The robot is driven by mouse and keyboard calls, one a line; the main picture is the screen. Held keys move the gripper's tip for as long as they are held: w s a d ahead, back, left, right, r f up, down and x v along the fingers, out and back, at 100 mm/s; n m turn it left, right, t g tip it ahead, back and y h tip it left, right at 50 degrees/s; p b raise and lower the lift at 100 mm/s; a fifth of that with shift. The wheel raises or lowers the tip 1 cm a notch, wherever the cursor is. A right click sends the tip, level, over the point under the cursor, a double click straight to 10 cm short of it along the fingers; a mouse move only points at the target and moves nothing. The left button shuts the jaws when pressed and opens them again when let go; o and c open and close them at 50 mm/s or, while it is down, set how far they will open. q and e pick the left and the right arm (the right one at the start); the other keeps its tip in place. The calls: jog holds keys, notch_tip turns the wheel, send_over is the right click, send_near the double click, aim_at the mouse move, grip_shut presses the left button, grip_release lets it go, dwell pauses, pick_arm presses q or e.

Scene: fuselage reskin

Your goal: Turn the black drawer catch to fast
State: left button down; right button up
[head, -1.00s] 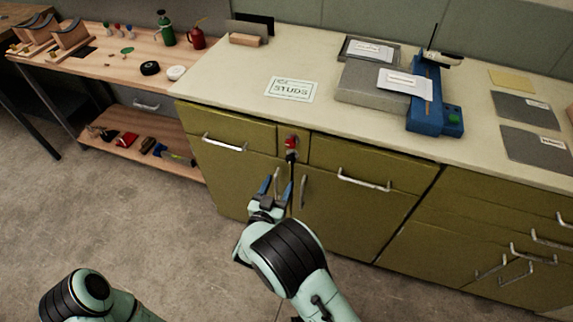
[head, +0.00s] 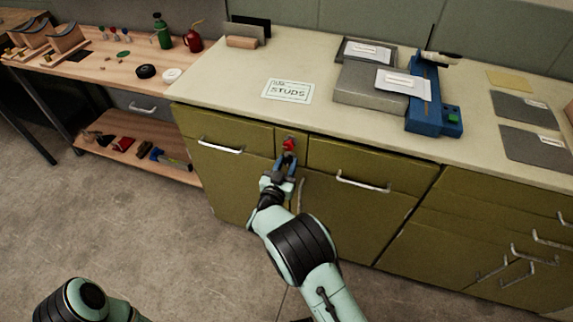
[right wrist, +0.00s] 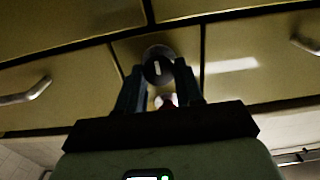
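The black drawer catch (right wrist: 158,68) is a round knob with a short white mark, on a narrow green panel between two drawers. In the right wrist view the mark runs nearly upright. My right gripper (right wrist: 160,72) is open, with one finger on each side of the catch; I cannot tell whether they touch it. In the head view my right gripper (head: 286,162) is at the panel, just below a red knob (head: 289,144), and mostly hides the catch. My left gripper is out of view.
Drawer handles stand out at left (head: 221,145) and right (head: 362,182) of the panel. The counter (head: 230,85) above holds a STUDS card (head: 288,90), a grey block (head: 368,92) and a blue tool (head: 436,108). A wooden bench (head: 110,62) stands at left. The floor in front is clear.

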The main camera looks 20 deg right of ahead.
jog(key=c, duration=0.4)
jog(key=shift+o, duration=0.2)
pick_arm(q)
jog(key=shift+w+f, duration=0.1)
pick_arm(e)
jog(key=shift+f+m+b, duration=0.15)
jog(key=shift+m+b, duration=0.45)
jog(key=shift+m, duration=0.5)
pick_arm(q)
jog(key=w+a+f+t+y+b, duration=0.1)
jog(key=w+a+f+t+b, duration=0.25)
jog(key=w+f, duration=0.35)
pick_arm(e)
jog(key=m, duration=0.7)
jog(key=shift+d+f+b, duration=0.1)
jog(key=shift+b, duration=0.3)
jog(key=m+b, duration=0.5)
jog(key=m, duration=0.2)
jog(key=shift+s, duration=0.1)
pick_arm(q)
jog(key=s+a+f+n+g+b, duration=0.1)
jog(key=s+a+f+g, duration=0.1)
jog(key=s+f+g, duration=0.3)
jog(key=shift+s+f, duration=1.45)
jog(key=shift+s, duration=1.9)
pick_arm(e)
jog(key=shift+m, duration=1)
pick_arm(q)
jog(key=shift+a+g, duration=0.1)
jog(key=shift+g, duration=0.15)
